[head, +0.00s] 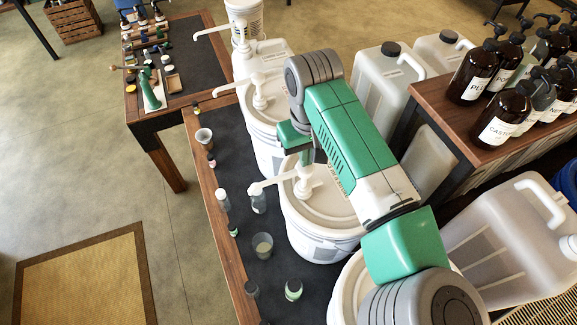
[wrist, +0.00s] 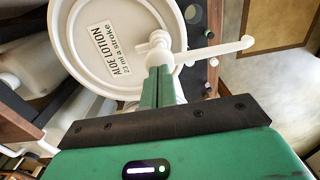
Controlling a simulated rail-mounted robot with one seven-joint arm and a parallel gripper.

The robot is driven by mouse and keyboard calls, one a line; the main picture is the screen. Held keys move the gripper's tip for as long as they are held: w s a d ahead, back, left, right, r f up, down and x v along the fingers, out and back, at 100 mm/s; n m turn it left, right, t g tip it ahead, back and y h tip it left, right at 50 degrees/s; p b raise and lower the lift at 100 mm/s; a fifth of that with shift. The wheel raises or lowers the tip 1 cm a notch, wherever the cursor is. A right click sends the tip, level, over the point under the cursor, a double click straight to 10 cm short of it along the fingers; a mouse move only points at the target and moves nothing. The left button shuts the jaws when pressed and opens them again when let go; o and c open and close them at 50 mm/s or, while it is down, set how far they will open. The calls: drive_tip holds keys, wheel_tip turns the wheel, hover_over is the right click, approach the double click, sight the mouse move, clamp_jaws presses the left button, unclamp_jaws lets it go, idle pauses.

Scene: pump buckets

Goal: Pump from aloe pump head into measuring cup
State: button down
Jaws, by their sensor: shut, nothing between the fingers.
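The aloe pump head (wrist: 160,45) is white, with a long spout (wrist: 222,50) pointing right in the wrist view. It rises from the lid of a white bucket (wrist: 82,45) labelled ALOE LOTION. In the head view the bucket (head: 312,238) stands mid-table, with its spout (head: 272,183) pointing left. My gripper (wrist: 159,75) is shut and empty, its green fingertips at the pump head; contact cannot be told. A wider clear cup (head: 262,246) stands nearer the front.
Other white pump buckets (head: 262,125) stand behind and in front along the dark-topped table (head: 232,165). Small bottles (head: 223,200) and another cup (head: 204,138) line its left edge. Jugs (head: 385,78) and a shelf of brown pump bottles (head: 500,115) are at right.

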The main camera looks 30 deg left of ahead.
sight(305, 169)
drive_tip(key=shift+f, duration=0.15)
drive_tip(key=shift+f+b, duration=0.65)
drive_tip(key=shift+f, duration=1.9)
drive_tip(key=shift+r, duration=0.1)
wheel_tip(305, 169, up, 5)
drive_tip(key=p, duration=0.4)
drive_tip(key=shift+p, duration=0.4)
drive_tip(key=shift+r, duration=0.2)
wheel_tip(305, 169, up, 3)
drive_tip(key=p, duration=0.3)
drive_tip(key=shift+r, duration=0.1)
drive_tip(key=shift+r+b, duration=0.35)
drive_tip(key=shift+r, duration=0.45)
